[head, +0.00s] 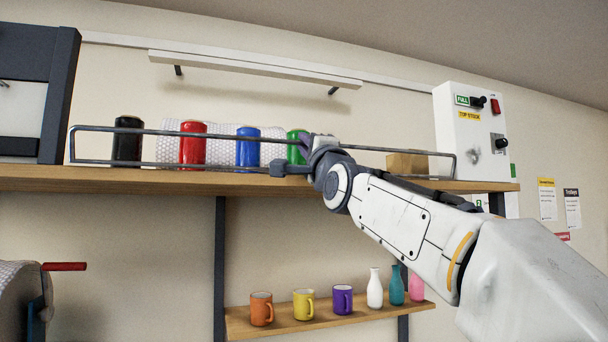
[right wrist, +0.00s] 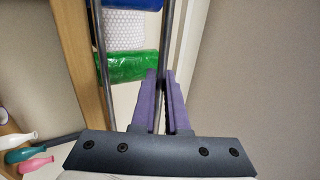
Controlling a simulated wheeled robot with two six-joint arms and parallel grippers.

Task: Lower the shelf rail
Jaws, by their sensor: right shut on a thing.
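The shelf rail (head: 390,151) is a long dark metal wire loop along the front edge of the upper wooden shelf (head: 180,181). It stands up in front of the coloured canisters. My right gripper (head: 287,158) reaches it from the right, near its middle. In the right wrist view, the purple fingers (right wrist: 161,90) are shut on one long bar of the rail (right wrist: 165,40), seemingly the upper one. The other bar (right wrist: 98,40) runs apart on the left, nearer the shelf. My left gripper is not in view.
Black (head: 127,141), red (head: 193,144), blue (head: 248,146) and green (head: 296,147) canisters stand behind the rail, with bubble wrap (head: 221,148) and a cardboard box (head: 407,164). A switch box (head: 470,132) is at right. A lower shelf (head: 340,318) holds mugs and bottles.

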